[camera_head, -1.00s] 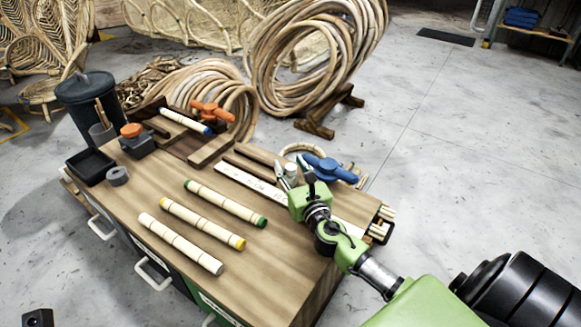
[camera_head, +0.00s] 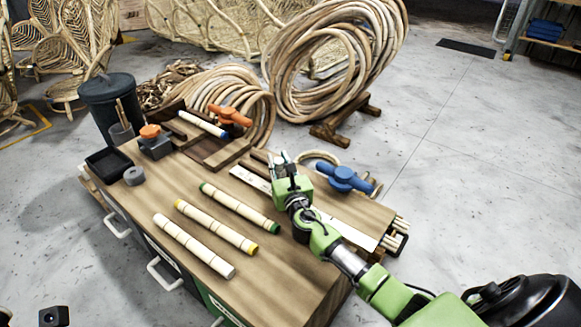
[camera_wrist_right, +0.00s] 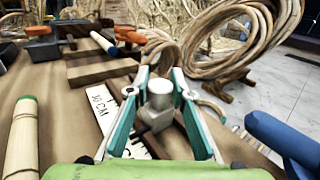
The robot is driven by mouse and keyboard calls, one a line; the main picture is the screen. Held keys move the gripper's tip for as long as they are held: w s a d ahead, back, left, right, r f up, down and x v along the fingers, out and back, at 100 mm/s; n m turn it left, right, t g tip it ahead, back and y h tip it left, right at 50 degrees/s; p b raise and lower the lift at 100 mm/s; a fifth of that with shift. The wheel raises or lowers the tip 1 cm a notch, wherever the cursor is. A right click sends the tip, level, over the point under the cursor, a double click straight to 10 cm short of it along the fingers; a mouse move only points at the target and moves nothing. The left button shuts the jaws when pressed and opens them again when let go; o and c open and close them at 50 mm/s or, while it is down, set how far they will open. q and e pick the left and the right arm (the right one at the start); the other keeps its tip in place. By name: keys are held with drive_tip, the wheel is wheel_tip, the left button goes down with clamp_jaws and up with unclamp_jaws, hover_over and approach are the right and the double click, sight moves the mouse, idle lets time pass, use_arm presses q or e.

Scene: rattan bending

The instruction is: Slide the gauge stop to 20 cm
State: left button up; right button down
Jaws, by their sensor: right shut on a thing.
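The gauge stop (camera_wrist_right: 159,95) is a pale grey block with a round knob, seen in the right wrist view. My right gripper (camera_head: 283,160) is shut on it, with a finger on each side of the knob; the wrist view shows this grip (camera_wrist_right: 160,82). The stop is mostly hidden by the gripper in the head view. The white ruler strip (camera_head: 248,178) runs along the back of the wooden bench, partly behind my right arm. Its printed "CM" label (camera_wrist_right: 99,103) shows left of the stop, but the number is hard to read. My left gripper is out of view.
Three rattan poles, with green (camera_head: 238,207), yellow (camera_head: 217,227) and plain (camera_head: 193,245) ends, lie in front of the ruler. A blue clamp (camera_head: 345,179) is right of the gripper. An orange clamp (camera_head: 233,116) and blue-ended pole (camera_head: 203,125) are at the back left.

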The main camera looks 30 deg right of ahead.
drive_tip(key=shift+w+a, duration=0.1)
drive_tip(key=shift+w, duration=0.05)
drive_tip(key=c, duration=1.8)
unclamp_jaws()
drive_tip(key=shift+o, duration=0.2)
drive_tip(key=v, duration=1.2)
drive_tip(key=shift+f, duration=0.1)
